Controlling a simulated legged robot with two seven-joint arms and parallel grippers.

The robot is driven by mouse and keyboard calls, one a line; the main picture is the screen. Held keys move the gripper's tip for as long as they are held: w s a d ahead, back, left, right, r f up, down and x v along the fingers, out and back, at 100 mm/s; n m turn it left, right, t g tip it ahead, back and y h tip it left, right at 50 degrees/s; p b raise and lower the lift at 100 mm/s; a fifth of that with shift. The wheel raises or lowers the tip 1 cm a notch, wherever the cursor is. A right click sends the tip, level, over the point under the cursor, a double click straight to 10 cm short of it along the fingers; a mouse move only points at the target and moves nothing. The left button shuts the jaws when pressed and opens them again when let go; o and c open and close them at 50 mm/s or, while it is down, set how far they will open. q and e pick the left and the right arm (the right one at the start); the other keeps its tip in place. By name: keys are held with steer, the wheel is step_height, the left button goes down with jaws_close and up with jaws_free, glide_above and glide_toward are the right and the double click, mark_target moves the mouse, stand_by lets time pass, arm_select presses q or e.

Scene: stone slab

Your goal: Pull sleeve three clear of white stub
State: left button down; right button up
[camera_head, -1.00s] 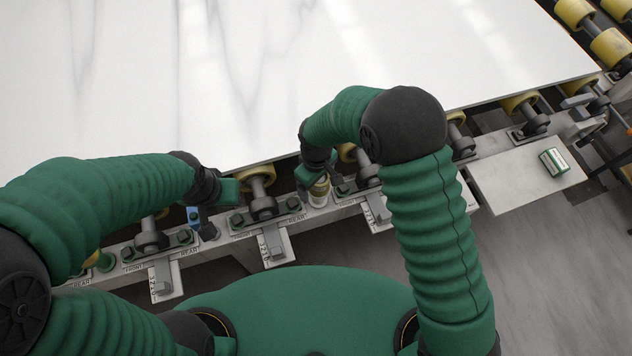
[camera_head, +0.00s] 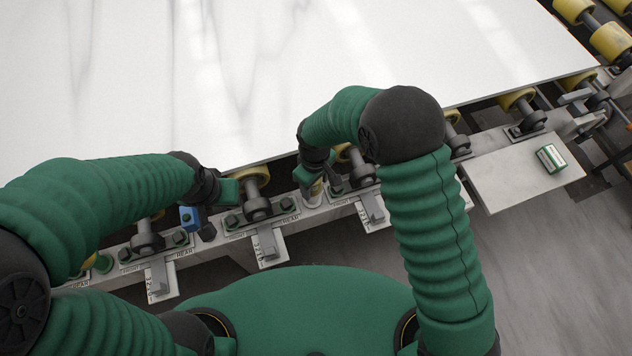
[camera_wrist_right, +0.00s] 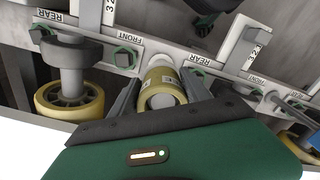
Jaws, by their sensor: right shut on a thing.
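A yellow sleeve with a pale label (camera_wrist_right: 158,76) sits around a whitish round stub (camera_wrist_right: 162,101) in the right wrist view. My right gripper (camera_wrist_right: 163,98) is shut on the sleeve, one dark finger on each side. In the head view my right gripper (camera_head: 318,183) reaches down over the rail, with the white stub (camera_head: 312,197) partly showing below it. I cannot tell how far the sleeve sits along the stub. My left gripper (camera_head: 214,208) hangs over the rail near a blue part (camera_head: 189,218); its fingertips are not clear.
A large white slab (camera_head: 120,80) lies on yellow rollers (camera_head: 250,180) behind the rail. Bolts, bearing blocks and numbered plates (camera_head: 268,246) line the rail on both sides of the stub. A side plate (camera_head: 500,180) holds a small green and white box (camera_head: 551,158). Floor shows in front.

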steer(key=shift+w+a+r+p, duration=0.2)
steer(key=shift+r+p, duration=0.2)
steer(key=shift+r, duration=0.25)
steer(key=shift+w+a+r+p, duration=0.15)
steer(key=shift+r+p, duration=0.2)
steer(key=shift+r, duration=0.3)
steer(key=shift+d+r+p, duration=0.15)
steer(key=shift+r+p, duration=0.35)
steer(key=shift+r, duration=0.15)
steer(key=shift+r+p, duration=1.05)
steer(key=shift+r, duration=0.15)
steer(key=shift+s+r+p, duration=0.1)
steer(key=shift+r+p, duration=0.2)
steer(key=shift+p, duration=0.05)
steer(key=shift+r, duration=0.1)
steer(key=shift+s, duration=0.1)
steer(key=shift+r+p, duration=0.55)
steer(key=shift+p, duration=0.1)
step_height(320, 180, up, 5)
steer(key=p, duration=0.4)
